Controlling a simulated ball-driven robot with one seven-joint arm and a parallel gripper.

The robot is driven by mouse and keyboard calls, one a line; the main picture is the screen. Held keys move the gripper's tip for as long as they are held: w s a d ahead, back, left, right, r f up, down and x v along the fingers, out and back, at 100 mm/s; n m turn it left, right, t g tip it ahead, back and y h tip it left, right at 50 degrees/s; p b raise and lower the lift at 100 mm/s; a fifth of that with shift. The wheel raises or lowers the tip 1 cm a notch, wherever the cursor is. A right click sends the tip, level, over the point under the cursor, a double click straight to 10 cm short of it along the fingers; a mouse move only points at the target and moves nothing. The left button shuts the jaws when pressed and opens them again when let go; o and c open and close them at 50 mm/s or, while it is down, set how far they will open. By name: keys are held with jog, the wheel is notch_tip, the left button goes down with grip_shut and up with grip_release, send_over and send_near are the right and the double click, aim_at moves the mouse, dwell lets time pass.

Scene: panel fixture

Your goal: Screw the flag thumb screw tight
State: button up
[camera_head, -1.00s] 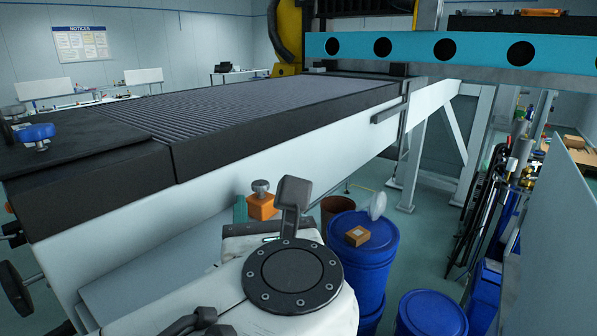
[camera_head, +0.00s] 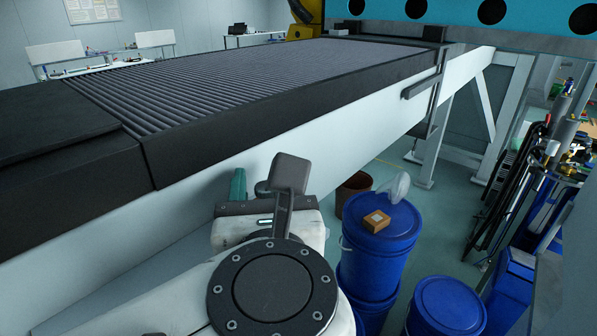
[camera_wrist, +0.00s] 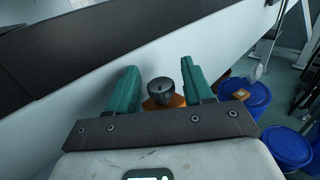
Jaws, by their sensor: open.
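A dark grey screw head (camera_wrist: 161,88) stands on an orange base (camera_wrist: 165,104) beside the white beam in the wrist view. It is the only thumb-screw-like part in view now; its flag shape is not clear. In the head view, its grey top (camera_head: 262,188) shows just left of my arm's dark bracket, and the orange base is hidden. My gripper (camera_wrist: 159,67) is open, with one teal finger on each side of the screw head and visible gaps to both. One teal finger (camera_head: 239,185) shows in the head view; the other is hidden behind my wrist.
The long white beam (camera_head: 230,170) with its black ribbed top (camera_head: 250,90) runs close behind my gripper. Blue drums (camera_head: 375,255) stand to the right, one with a small box (camera_head: 377,221) on top. Hoses and poles (camera_head: 520,180) stand farther right.

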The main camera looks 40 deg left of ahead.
jog(key=shift+c, duration=0.5)
jog(key=c, duration=0.8)
jog(key=shift+s+m+t+h, duration=0.1)
jog(key=shift+m+t+h, duration=0.3)
jog(key=shift+h, duration=0.1)
jog(key=shift+m+t+h, duration=0.3)
jog(key=shift+h, duration=0.1)
jog(key=m+t+h+b, duration=0.1)
jog(key=m+h, duration=0.1)
jog(key=m+t+h, duration=0.1)
jog(key=h, duration=0.2)
jog(key=shift+a+f+m+t+b, duration=0.1)
jog(key=shift+m+t+b, duration=0.25)
jog(key=shift+m+t, duration=0.05)
jog(key=m+h+b, duration=0.2)
jog(key=h, duration=0.2)
jog(key=shift+m+t+h, duration=0.3)
jog(key=shift+m+t, duration=0.1)
jog(key=shift+m+h+b, duration=0.35)
jog(key=shift+m+h, duration=0.15)
jog(key=shift+h, duration=0.6)
